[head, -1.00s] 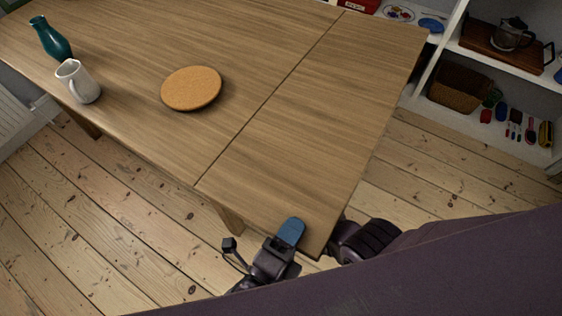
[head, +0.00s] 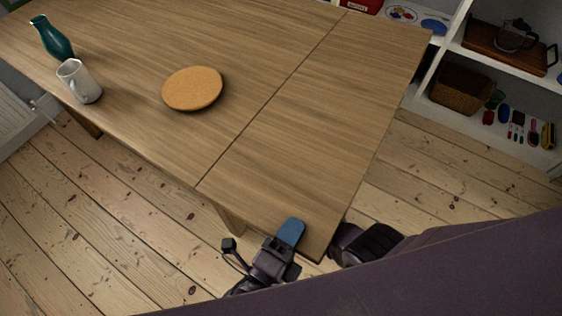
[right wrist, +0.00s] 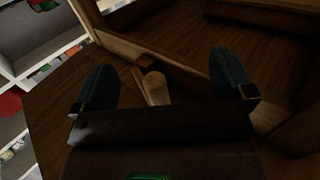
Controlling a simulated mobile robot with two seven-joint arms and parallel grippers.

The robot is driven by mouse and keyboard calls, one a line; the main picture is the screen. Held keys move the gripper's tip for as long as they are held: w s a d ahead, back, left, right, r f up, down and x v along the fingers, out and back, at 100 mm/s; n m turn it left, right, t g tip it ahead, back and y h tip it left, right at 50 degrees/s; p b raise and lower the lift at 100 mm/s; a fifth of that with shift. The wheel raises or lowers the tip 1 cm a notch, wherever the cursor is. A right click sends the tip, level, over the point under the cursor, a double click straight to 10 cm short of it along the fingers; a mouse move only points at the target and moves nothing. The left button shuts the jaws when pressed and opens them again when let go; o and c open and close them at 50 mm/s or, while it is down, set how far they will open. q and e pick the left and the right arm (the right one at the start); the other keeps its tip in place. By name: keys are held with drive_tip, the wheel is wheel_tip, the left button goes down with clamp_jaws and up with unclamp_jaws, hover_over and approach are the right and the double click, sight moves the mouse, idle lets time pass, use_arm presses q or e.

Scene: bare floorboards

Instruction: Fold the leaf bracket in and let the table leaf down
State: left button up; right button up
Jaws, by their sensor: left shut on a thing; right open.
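The table leaf (head: 325,120) is the right-hand part of the wooden table top, beyond a dark seam, and lies level with the rest. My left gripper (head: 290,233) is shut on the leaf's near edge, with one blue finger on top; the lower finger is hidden. My right wrist is beside the leaf's near right corner, and its fingers are hidden in the head view. In the right wrist view my right gripper (right wrist: 165,80) is open under the table. A pale wooden piece (right wrist: 155,88), apparently the leaf bracket, shows between its fingers, and contact cannot be told.
On the main table top (head: 130,110) stand a teal vase (head: 52,40), a white jug (head: 77,82) and a round cork mat (head: 192,89). The leaf is bare. White shelves (head: 470,62) with a basket (head: 462,88) stand at the back right. Floorboards right of the leaf are clear.

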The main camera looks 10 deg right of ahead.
drive_tip(key=shift+t+y, duration=0.3)
drive_tip(key=shift+y, duration=0.1)
drive_tip(key=a, duration=0.1)
drive_tip(key=s+a, duration=0.1)
drive_tip(key=a, duration=0.1)
drive_tip(key=s+a+r, duration=0.1)
drive_tip(key=a, duration=0.1)
drive_tip(key=shift+d, duration=0.1)
drive_tip(key=s+d+r+n+g+y, duration=0.2)
drive_tip(key=s+d+n+y, duration=0.2)
drive_tip(key=s+d+y, duration=0.45)
drive_tip(key=w+a+h, duration=0.2)
drive_tip(key=w+a, duration=0.2)
drive_tip(key=w, duration=0.8)
drive_tip(key=shift+a+h, duration=0.25)
drive_tip(key=shift+h, duration=0.1)
